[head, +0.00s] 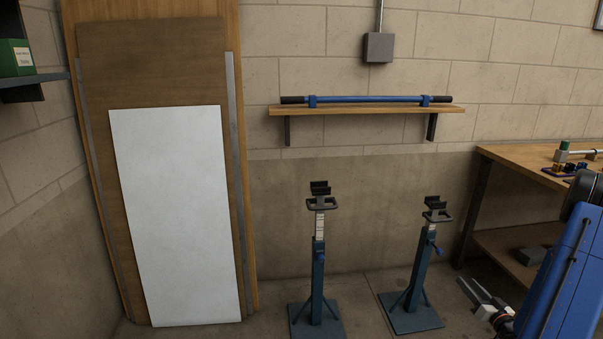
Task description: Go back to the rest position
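My gripper (470,286) is at the lower right of the head view, beside my blue arm. Its two grey fingers point up and left, with a gap between them and nothing visible in the gap. It is low, to the right of the right-hand blue stand (415,275) and in front of the workbench. I cannot tell its exact distance from either. Part of my arm is cut off by the right edge of the picture.
Another blue stand (317,270) stands upright to the left. A blue tube (370,99) lies on a wooden wall shelf (375,111). A wooden workbench (515,156) with small parts is at right. A white panel (178,215) leans at left. Some floor between shows clear.

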